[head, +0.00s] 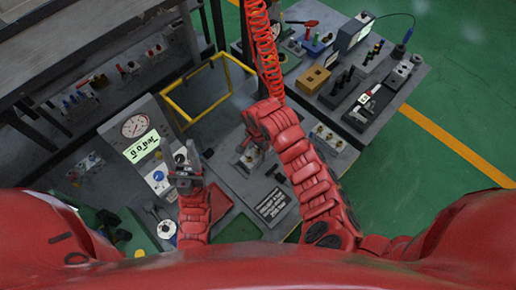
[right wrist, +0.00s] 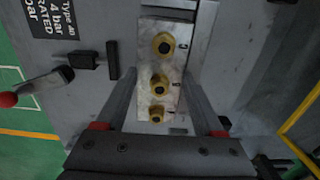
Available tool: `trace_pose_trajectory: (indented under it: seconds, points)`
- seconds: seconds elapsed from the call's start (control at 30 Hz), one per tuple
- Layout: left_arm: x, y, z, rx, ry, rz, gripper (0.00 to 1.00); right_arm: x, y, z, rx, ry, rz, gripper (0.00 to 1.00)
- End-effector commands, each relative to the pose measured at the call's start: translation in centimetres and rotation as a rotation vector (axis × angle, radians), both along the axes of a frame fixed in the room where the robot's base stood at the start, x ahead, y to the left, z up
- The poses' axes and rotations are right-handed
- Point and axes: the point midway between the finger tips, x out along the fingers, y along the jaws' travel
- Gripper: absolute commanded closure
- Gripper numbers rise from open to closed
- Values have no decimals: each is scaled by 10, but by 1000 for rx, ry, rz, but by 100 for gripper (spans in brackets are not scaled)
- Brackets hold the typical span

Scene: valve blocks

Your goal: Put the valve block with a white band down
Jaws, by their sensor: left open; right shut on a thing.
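My right gripper (head: 248,150) is shut on a valve block at the dark grey bench. In the right wrist view the valve block (right wrist: 169,68) is a worn silver plate with three yellow-ringed ports in a row, between the two fingers. I cannot make out a white band on it, and my fingers cover parts of its sides. I cannot tell whether it touches the bench surface. My left gripper (head: 184,172) is open and looks empty, beside the pressure gauge panel.
A gauge panel (head: 137,126) stands left of my left gripper. A yellow frame (head: 176,109) is behind it. A black label plate (head: 272,205) lies near the right gripper. A red-knobbed lever (right wrist: 40,86) shows in the right wrist view. Crowded equipment fills the back right bench.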

Motion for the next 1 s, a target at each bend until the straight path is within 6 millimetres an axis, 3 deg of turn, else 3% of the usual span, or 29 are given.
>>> trace_pose_trajectory:
  seconds: [0.4, 0.43, 0.57, 1.0]
  points:
    - [0, 0, -2, 0, 0, 0, 50, 0, 0, -5, 1, -1, 0, 100]
    - [0, 0, -2, 0, 0, 0, 50, 0, 0, -5, 1, 0, 1, 27]
    - [0, 0, -2, 0, 0, 0, 50, 0, 0, -4, 1, -1, 0, 3]
    - [0, 0, -4, 0, 0, 0, 50, 1, 1, 6, 4, -5, 1, 0]
